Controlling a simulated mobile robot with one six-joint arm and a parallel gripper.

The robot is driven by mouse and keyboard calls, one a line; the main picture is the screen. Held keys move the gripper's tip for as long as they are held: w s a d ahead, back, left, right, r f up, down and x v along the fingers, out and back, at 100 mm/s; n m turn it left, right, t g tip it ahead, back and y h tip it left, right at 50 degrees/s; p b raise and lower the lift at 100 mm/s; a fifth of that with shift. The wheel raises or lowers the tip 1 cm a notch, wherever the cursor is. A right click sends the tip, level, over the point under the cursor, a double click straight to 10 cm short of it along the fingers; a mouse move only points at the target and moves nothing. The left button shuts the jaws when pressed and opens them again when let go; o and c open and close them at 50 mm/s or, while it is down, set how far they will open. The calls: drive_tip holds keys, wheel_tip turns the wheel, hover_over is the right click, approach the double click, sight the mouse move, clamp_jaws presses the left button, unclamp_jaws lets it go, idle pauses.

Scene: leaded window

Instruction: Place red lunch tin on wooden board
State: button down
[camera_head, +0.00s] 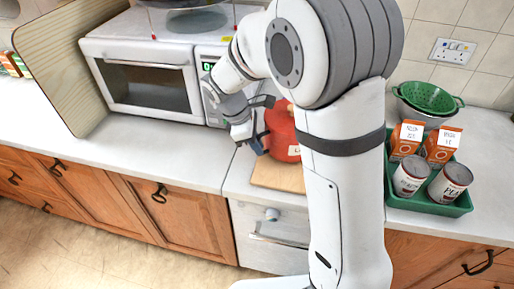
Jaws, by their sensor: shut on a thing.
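The red lunch tin (283,136) is behind my arm, at the middle of the counter, with its right part hidden by the arm. The wooden board (275,175) is a light tan piece lying on the white counter, directly below the tin in the picture. My gripper (259,140) is at the left side of the tin and is shut on it. The tin looks upright. I cannot tell whether its base touches the board or hangs a little above it. The board's right part is hidden by my arm.
A white microwave (150,85) stands behind and left of the gripper. A green tray (440,205) with cans (449,185) and orange cartons (441,146) is at right. A green colander (428,97) sits behind it. The counter at left (130,150) is clear.

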drive_tip(key=shift+f, duration=0.95)
drive_tip(key=shift+f, duration=0.2)
drive_tip(key=c, duration=1.5)
unclamp_jaws()
drive_tip(key=shift+r, duration=0.1)
drive_tip(key=s+v, duration=0.1)
drive_tip(key=v, duration=1.1)
drive_tip(key=shift+s+d+m+t+y, duration=0.6)
drive_tip(key=shift+s+d+m+y, duration=0.15)
drive_tip(key=shift+s+d+m, duration=2)
drive_tip(key=shift+s+d+m+t+y, duration=0.6)
drive_tip(key=shift+s+d+m+y, duration=0.2)
drive_tip(key=shift+s+d+m, duration=1.95)
drive_tip(key=shift+s+d+m+t+y, duration=0.6)
drive_tip(key=shift+s+d+m+y, duration=0.15)
drive_tip(key=shift+s+d+m, duration=2)
